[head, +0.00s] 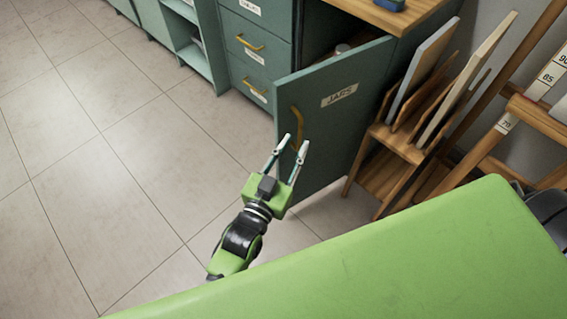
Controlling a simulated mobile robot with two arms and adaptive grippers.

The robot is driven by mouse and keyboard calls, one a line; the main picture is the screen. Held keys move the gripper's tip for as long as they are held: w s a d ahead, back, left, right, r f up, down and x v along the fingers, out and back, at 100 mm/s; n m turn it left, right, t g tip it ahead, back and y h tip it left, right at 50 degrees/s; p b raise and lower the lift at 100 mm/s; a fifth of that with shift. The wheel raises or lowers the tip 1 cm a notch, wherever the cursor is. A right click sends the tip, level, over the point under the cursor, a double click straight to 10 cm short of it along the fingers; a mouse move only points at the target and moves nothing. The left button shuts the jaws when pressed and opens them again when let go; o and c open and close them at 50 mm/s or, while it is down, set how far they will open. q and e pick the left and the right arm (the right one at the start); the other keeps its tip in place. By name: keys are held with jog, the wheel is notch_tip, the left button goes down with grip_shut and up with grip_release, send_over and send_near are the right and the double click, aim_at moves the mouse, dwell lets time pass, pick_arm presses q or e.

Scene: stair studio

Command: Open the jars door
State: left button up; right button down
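The jars door (342,121) is a dark green cabinet door with a white "JARS" label and a yellow handle (296,127). It stands partly open, swung out from the cabinet, and part of the dark inside shows behind its top edge. My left gripper (291,148) is in front of the door, close to the lower part of the handle. Its two fingers are spread apart with nothing seen between them. I cannot tell whether a finger touches the handle or door. My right gripper is not in view.
Drawers (255,48) with yellow handles are left of the open compartment. A wooden rack (384,182) holding boards stands close on the door's right. My green body covers the lower right. The tiled floor (90,150) at left is clear.

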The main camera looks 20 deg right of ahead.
pick_arm(q)
jog(key=v, duration=0.7)
jog(key=shift+r, duration=0.1)
